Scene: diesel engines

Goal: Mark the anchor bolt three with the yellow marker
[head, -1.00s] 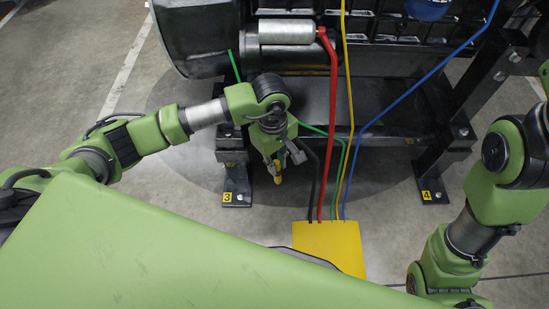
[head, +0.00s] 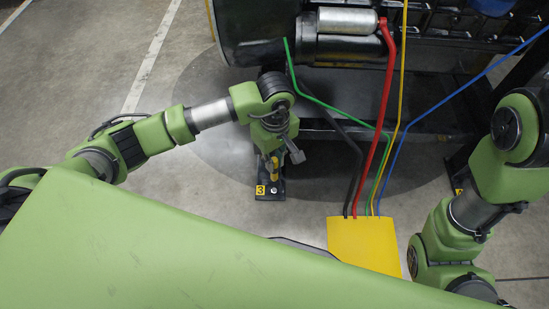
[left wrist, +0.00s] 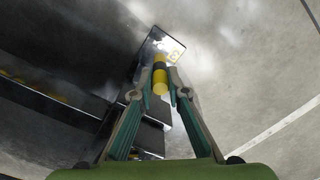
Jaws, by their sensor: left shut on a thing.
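My left gripper (head: 274,160) is shut on the yellow marker (head: 271,172), which points down over the black foot plate (head: 273,195) with the yellow label 3 (head: 261,190). In the left wrist view the gripper (left wrist: 160,90) holds the marker (left wrist: 159,83), yellow with a dark band, between its fingers. Its far end overlaps the foot plate (left wrist: 157,42). The anchor bolt itself is too small or hidden to make out, and I cannot tell if the marker touches anything. My right gripper is out of view.
The dark engine stand rises just behind the plate, with a silver cylinder (head: 347,20) above. Red (head: 373,130), green, yellow, blue and black lines run down to a yellow panel (head: 365,245) at the right. Bare floor (head: 170,200) lies left of the plate.

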